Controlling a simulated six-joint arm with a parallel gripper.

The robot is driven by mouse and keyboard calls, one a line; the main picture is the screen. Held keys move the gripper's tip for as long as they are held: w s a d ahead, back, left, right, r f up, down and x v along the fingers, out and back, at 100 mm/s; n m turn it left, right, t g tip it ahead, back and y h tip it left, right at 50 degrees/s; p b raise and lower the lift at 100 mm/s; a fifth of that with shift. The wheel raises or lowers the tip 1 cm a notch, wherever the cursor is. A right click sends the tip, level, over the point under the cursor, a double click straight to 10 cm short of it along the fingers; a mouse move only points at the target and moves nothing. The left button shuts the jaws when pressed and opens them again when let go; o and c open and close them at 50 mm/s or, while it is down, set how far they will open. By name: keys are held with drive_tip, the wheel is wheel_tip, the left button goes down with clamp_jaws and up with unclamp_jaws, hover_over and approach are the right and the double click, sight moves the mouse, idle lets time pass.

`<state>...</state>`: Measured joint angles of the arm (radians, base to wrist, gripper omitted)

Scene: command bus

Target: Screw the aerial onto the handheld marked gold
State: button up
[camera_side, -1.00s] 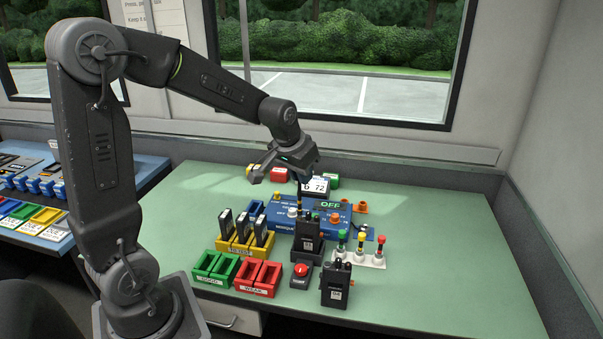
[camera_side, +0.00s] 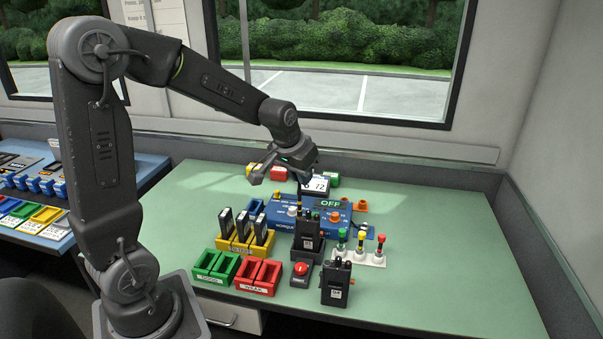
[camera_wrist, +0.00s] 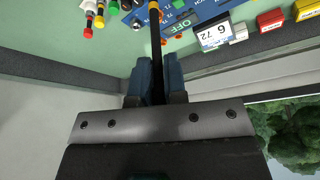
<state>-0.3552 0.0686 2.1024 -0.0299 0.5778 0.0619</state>
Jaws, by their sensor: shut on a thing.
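My gripper (camera_wrist: 157,68) is shut on a thin black aerial (camera_wrist: 155,30), which runs out from between the fingers in the wrist view. A gold-orange band (camera_wrist: 153,5) shows on it near the top edge. In the side view my gripper (camera_side: 298,178) is above the back of the green bench, over the blue torque unit (camera_side: 318,222). One black handheld (camera_side: 307,232) stands upright in a dark holder in front of that unit. A second black handheld (camera_side: 335,283) stands on the bench nearer the front. Their colour marks are too small to read.
A white rack (camera_side: 372,260) holds parts with green, yellow and red caps at right. A red button (camera_side: 301,268) is beside the handhelds. Green trays (camera_side: 215,265), red trays (camera_side: 258,277) and a yellow holder (camera_side: 232,247) stand at left. The bench's right side is clear.

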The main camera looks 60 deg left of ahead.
idle(0.4)
drive_tip(key=o, duration=1.1)
drive_tip(key=n+g, duration=0.2)
drive_tip(key=n, duration=0.6)
drive_tip(key=n+g+y, duration=0.1)
drive_tip(key=n+g, duration=0.2)
drive_tip(key=n, duration=0.5)
drive_tip(key=n+g, duration=0.2)
drive_tip(key=n, duration=0.6)
drive_tip(key=shift+g+y, duration=0.3)
drive_tip(key=shift+g, duration=0.1)
drive_tip(key=shift+s+r, duration=0.1)
